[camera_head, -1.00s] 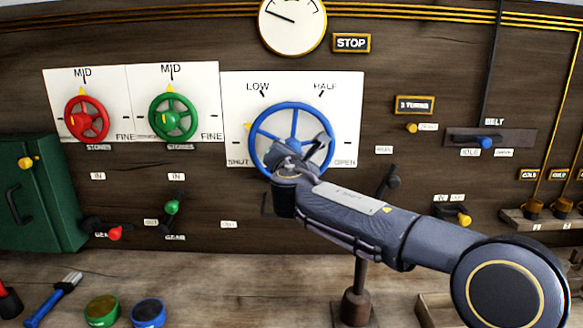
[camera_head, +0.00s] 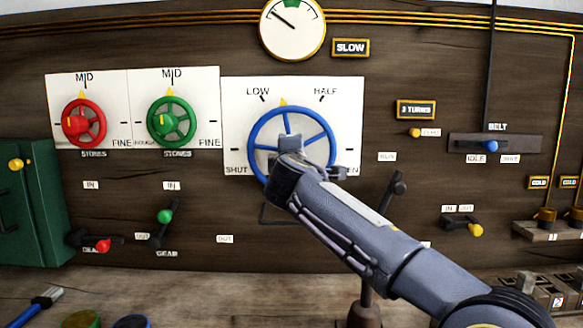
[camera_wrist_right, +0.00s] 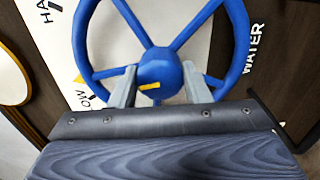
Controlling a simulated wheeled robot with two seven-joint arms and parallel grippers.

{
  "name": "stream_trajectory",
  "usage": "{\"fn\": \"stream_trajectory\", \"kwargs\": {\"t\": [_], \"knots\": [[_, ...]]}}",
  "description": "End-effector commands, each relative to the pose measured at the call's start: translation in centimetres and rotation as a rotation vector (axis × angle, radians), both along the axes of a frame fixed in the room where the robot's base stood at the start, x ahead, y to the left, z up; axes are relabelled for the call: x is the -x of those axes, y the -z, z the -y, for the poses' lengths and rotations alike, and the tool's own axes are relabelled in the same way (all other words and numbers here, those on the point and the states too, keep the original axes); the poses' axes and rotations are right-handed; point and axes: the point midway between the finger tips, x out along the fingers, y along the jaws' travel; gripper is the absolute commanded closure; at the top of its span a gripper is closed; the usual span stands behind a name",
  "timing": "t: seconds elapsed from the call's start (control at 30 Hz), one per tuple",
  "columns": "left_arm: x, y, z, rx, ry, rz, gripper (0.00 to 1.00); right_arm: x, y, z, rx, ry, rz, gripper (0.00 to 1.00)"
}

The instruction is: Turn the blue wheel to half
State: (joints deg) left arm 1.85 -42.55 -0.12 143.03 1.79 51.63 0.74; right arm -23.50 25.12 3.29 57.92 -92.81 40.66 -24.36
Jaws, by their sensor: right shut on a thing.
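The blue wheel (camera_head: 253,135) is mounted on a white panel (camera_head: 240,90) marked SHUT, LOW, HALF and OPEN. A yellow pointer (camera_head: 283,101) at its top stands between LOW and HALF. My right gripper (camera_head: 290,146) reaches in from the lower right and covers part of the wheel's hub and lower right rim. In the wrist view, the wheel (camera_wrist_right: 237,50) fills the upper middle, and the gripper's fingers (camera_wrist_right: 160,88) lie on either side of its hub (camera_wrist_right: 158,66), shut on it. My left gripper is out of view.
A white gauge (camera_head: 292,27) and a SLOW sign (camera_head: 350,48) are above. A red wheel (camera_head: 84,123) and a green wheel (camera_head: 171,122) are to the left. A dark lever (camera_head: 394,192) stands right of my gripper. A blue-knobbed belt lever (camera_head: 490,146) is farther right.

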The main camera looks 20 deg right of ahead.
Motion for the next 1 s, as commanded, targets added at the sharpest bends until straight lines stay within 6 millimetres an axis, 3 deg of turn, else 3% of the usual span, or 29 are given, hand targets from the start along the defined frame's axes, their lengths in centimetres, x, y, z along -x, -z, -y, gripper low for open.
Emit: {"fn": "stream_trajectory", "kwargs": {"t": [0.1, 0.5, 1.0], "knots": [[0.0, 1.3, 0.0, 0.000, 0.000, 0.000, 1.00, 0.0, 0.4, -0.1, -0.107, 0.000, 0.031, 0.80], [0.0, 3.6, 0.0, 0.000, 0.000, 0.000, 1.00, 0.0, 0.3, -0.1, -0.446, 0.001, 0.128, 0.80], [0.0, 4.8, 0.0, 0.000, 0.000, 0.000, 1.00, 0.0, 0.2, 0.0, -0.663, 0.002, 0.187, 0.80]]}}
